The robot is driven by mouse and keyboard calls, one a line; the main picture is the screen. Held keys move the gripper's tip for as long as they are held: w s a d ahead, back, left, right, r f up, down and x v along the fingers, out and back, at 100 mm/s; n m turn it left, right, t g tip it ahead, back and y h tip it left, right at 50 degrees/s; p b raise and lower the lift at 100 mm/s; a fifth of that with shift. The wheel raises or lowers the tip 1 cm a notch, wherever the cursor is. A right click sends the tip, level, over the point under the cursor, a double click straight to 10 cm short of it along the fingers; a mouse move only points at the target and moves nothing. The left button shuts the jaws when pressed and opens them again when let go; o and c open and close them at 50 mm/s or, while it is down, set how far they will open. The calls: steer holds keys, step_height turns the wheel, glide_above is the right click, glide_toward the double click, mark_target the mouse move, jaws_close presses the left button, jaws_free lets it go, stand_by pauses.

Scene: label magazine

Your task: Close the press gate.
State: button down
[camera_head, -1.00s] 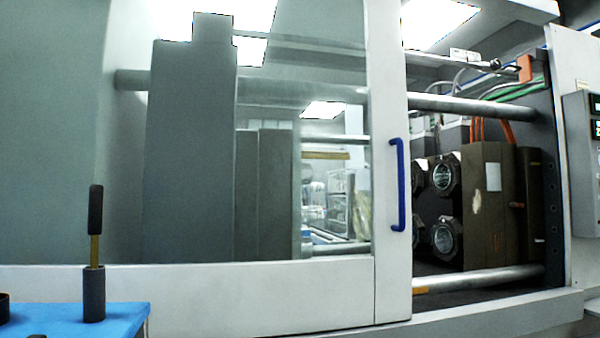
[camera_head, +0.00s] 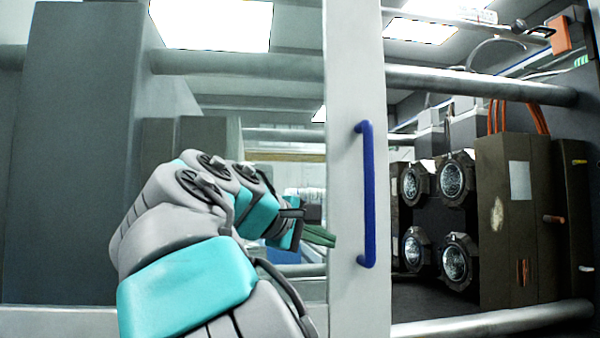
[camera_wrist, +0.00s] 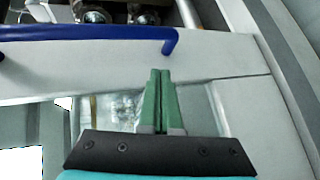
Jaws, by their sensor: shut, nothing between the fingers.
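The press gate is a sliding door with a white frame (camera_head: 341,200) and a clear window (camera_head: 240,90). A blue vertical handle (camera_head: 368,195) is fixed near the frame's right edge. The gate stands open, with an opening to its right. My gripper (camera_head: 332,240) has green fingers and is left of the handle, apart from it, in front of the gate. In the wrist view the fingers (camera_wrist: 158,75) are shut together and empty. The blue handle (camera_wrist: 85,33) lies beyond the fingertips there, its bent end just above them.
Inside the opening are a brown mould block (camera_head: 515,215) with several round fittings and steel tie bars (camera_head: 480,84) above and below it. Orange hoses (camera_head: 535,117) hang over the block. Nothing visible stands across the opening in front of the block.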

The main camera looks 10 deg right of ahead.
steer(key=a+r+n+t+h, duration=0.15)
steer(key=a+r+t, duration=0.25)
steer(key=a+r, duration=0.75)
glide_toward(327, 174)
steer(key=w, duration=0.4)
steer(key=shift+d+f, duration=0.1)
steer(key=shift+f, duration=0.1)
steer(key=shift+d+f+b, duration=0.15)
steer(key=shift+d+b, duration=0.45)
steer(key=shift+d, duration=0.45)
steer(key=shift+s+d+r, duration=0.1)
steer(key=shift+d+r, duration=0.1)
steer(key=shift+d, duration=0.8)
steer(key=shift+r, duration=0.1)
